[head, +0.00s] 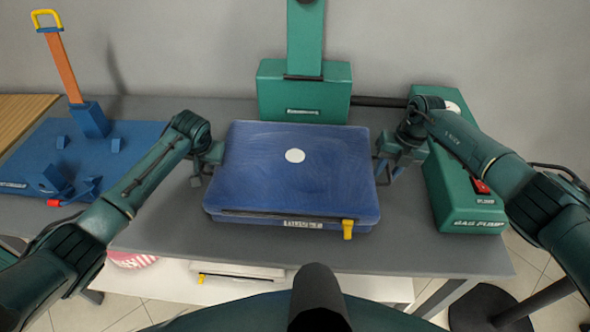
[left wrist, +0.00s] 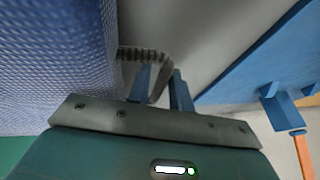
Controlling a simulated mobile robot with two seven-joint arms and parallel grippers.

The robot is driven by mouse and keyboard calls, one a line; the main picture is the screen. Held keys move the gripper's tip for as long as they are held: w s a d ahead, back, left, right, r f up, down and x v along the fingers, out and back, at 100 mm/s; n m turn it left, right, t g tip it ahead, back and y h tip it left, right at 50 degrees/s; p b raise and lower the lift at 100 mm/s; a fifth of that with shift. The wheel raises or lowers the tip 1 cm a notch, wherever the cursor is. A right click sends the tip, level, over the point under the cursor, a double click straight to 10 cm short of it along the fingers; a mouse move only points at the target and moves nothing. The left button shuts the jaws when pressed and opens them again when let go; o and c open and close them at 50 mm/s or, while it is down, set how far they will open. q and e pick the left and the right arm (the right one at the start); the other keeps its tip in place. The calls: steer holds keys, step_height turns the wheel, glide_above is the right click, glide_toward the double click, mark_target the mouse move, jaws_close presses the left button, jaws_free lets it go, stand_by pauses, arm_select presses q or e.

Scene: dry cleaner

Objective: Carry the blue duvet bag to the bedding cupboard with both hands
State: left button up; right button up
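The blue duvet bag (head: 290,180) lies flat on the grey table in front of me. It has a white round patch, a label and a yellow tag on its front edge. My left gripper (head: 203,168) is at its left side. In the left wrist view the blue fingers (left wrist: 160,90) are apart, with a ribbed grey strap (left wrist: 145,54) at the bag's side (left wrist: 60,65) looping between them. My right gripper (head: 388,168) is close to the bag's right side; its grip is too small to make out. No bedding cupboard is recognisable.
A blue board (head: 110,155) with an orange-handled tool is left on the table (head: 400,255). A green device (head: 305,90) stands behind the bag. A green box marked GAS PUMP (head: 455,190) is close on the right. A lower white shelf (head: 180,280) is underneath.

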arm_select(q)
steer(key=shift+c, duration=0.4)
arm_select(e)
steer(key=shift+c, duration=0.4)
arm_select(q)
steer(key=c, duration=0.3)
arm_select(e)
steer(key=c, duration=0.3)
arm_select(q)
jaws_close()
arm_select(e)
jaws_close()
